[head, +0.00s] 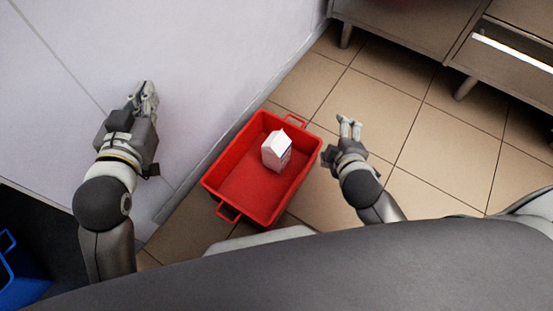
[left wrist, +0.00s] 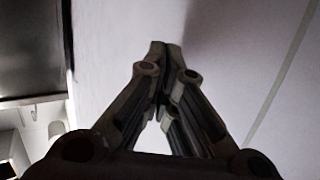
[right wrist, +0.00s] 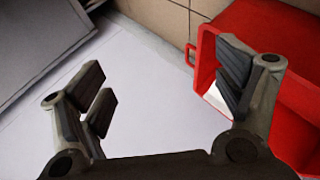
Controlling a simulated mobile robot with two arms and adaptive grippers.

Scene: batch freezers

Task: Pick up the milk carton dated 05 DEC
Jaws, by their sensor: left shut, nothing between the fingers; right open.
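A white milk carton (head: 277,151) stands in a red crate (head: 217,172) on the floor in the head view. No date on it can be read. My right gripper (head: 348,122) is open and empty to the right of the crate, apart from the carton. In the right wrist view its open fingers (right wrist: 168,82) show, with the red crate (right wrist: 288,50) behind the right finger.
A pale wall (head: 230,50) runs along the left side of the crate. Steel cabinets (head: 415,25) on legs stand at the back right. Tiled floor (head: 440,150) lies clear to the right. A blue container (head: 18,275) is at the lower left.

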